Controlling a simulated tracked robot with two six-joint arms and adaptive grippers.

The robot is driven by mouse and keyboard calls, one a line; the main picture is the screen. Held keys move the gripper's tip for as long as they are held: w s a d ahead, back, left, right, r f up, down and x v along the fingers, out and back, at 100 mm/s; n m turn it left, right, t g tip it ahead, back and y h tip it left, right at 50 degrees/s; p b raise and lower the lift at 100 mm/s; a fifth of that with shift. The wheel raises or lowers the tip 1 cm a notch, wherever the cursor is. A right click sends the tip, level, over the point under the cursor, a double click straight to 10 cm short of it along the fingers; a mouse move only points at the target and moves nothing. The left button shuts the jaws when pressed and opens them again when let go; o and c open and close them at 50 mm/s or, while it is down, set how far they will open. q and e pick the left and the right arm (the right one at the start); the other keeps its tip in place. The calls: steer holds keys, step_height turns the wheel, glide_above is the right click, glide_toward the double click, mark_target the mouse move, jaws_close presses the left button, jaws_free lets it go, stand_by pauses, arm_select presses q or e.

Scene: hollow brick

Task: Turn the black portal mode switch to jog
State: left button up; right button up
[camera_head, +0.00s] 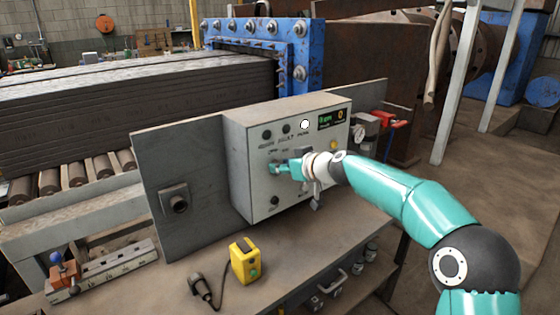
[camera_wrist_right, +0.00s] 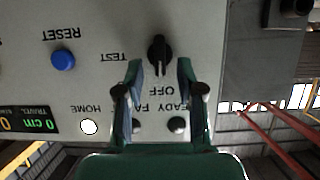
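The black mode switch (camera_wrist_right: 160,52) is on the front of the grey control box (camera_head: 240,165). In the upside-down right wrist view, TEST is printed to its left and OFF below it. I see no JOG label. The knob stands roughly in line with the OFF label; I cannot tell which end is its pointer. My right gripper (camera_head: 284,168) is at the panel, and its fingers (camera_wrist_right: 163,78) are open, with the switch just beyond and between their tips. No clear contact shows. In the head view the gripper hides the switch. My left gripper is not in view.
The panel carries a blue RESET button (camera_wrist_right: 63,61), a white HOME lamp (camera_wrist_right: 89,127), two dark lamps and a travel display (camera_head: 331,118) reading 0 cm. A yellow corded box (camera_head: 245,262) stands on the bench below. A red-handled valve (camera_head: 392,120) is right of the box.

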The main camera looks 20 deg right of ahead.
steer(key=shift+w+a+f, duration=0.2)
steer(key=shift+w, duration=0.25)
jaws_close()
steer(key=shift+w+d+f+m+g+y+b, duration=0.1)
steer(key=shift+d+m+g+y+b, duration=0.1)
steer(key=shift+m+y+b, duration=0.65)
steer(key=shift+w+d+f+m+g+y+b, duration=0.2)
steer(key=shift+m+y+b, duration=0.25)
steer(key=shift+m, duration=0.7)
steer(key=shift+s+d+f+m+y+b, duration=0.1)
steer(key=shift+d+m+y+b, duration=0.15)
steer(key=shift+m+y+b, duration=0.6)
steer(key=shift+m, duration=0.25)
